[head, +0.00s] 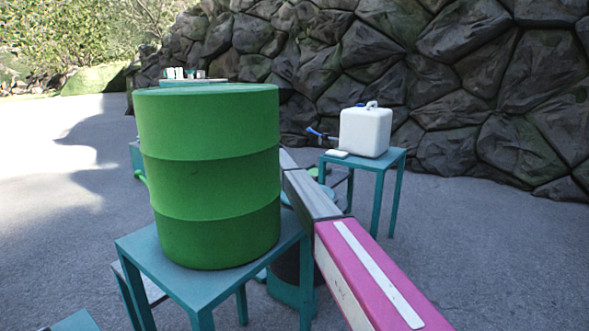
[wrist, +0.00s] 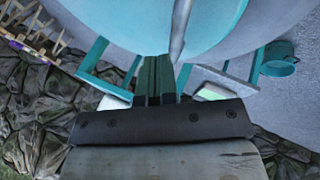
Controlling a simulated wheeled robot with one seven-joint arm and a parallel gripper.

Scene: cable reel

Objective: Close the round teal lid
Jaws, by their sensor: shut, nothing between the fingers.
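In the wrist view a large round surface, teal with a pale grey middle part, fills the top (wrist: 215,25). It appears to be the round teal lid, but its hinge and whatever it covers are not clear. A thin grey rod crosses it. My gripper (wrist: 159,62) is shut and empty, its dark fingertips at the lower edge of the round surface; I cannot tell whether they touch it. In the head view my gripper is hidden behind the green barrel, and only bits of teal show beside my arm.
The big green barrel (head: 208,175) stands on a teal table (head: 180,290) close in front, left of my arm. A white canister (head: 366,132) stands on another teal table (head: 392,160) at right. A rock wall (head: 470,90) closes the back. Open paving lies at left.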

